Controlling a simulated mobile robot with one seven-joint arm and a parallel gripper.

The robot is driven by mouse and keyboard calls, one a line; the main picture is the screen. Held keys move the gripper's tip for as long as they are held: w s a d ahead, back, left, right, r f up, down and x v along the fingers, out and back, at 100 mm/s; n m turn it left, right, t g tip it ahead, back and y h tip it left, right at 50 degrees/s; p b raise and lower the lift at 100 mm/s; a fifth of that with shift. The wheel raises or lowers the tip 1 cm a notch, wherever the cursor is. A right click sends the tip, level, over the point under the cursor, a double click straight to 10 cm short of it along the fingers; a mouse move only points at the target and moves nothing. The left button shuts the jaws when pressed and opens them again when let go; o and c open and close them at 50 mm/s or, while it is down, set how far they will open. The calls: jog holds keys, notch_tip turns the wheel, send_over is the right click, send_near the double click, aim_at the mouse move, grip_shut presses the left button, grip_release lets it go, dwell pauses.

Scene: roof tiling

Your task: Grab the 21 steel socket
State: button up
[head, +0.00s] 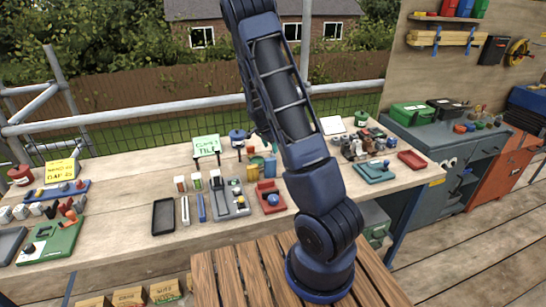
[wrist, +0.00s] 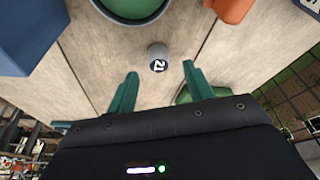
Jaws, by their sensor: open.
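The 21 steel socket (wrist: 157,57) is a small grey cylinder with a dark end marked 21 in the wrist view. It stands on the pale wooden worktop, apart from the things around it. My gripper (wrist: 160,75) has two green fingers, spread open and empty. The socket lies just beyond the fingertips, about midway between them. In the head view my dark blue arm reaches over the workbench, and I cannot make out the gripper or the socket there.
In the wrist view a green round container (wrist: 130,8), a blue block (wrist: 25,35) and an orange object (wrist: 232,8) surround the socket. In the head view the workbench (head: 110,165) carries a black tray (head: 164,216), a red tray (head: 412,160) and a green sign (head: 206,146).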

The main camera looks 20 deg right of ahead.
aim_at(273, 155)
jog(key=shift+x, duration=2.55)
jog(key=shift+d, duration=0.2)
jog(key=c, duration=1.1)
